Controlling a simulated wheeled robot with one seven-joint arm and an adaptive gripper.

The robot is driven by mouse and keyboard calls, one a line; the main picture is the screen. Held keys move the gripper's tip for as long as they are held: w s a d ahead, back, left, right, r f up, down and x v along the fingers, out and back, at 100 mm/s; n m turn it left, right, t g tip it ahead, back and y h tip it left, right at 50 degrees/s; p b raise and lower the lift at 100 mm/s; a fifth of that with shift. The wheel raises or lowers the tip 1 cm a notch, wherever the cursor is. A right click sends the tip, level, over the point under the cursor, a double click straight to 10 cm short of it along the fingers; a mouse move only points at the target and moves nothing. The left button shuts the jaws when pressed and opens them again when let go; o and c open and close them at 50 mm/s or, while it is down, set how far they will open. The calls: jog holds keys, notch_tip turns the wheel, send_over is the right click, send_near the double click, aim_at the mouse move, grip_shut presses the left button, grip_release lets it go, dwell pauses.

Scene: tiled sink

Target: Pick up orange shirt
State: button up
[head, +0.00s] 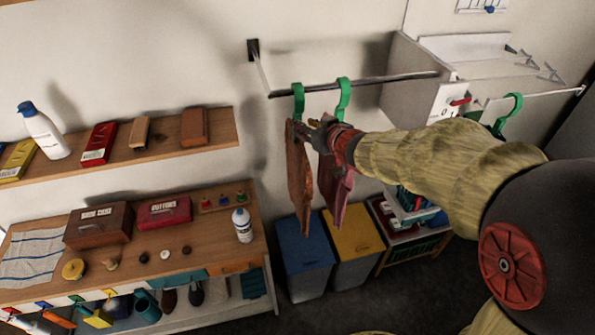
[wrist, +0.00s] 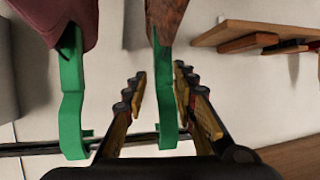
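The orange-brown shirt (head: 298,185) hangs from a green hanger (head: 298,98) on a metal rail. A dark pinkish shirt (head: 337,190) hangs just to its right on another green hanger (head: 343,98). My gripper (head: 316,127) is at the top of the shirts, partly covering them. In the wrist view, the open fingers (wrist: 165,92) stand on either side of the orange shirt's green hanger (wrist: 165,95), with a gap on the left. The orange shirt (wrist: 167,18) shows beyond the fingertips; the pinkish shirt (wrist: 78,20) is outside them, at left.
The rail (head: 375,83) sticks out from the wall. A wooden shelf (head: 222,131) and a workbench (head: 215,215) with boxes and bottles stand at left. A blue bin (head: 304,262) and a yellow bin (head: 353,250) stand below the shirts. A third green hanger (head: 513,105) hangs at right.

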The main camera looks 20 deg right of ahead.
jog(key=x, duration=0.5)
jog(key=shift+w+a, duration=0.15)
jog(key=c, duration=0.4)
grip_shut()
jog(key=shift+r, duration=0.1)
dwell(0.4)
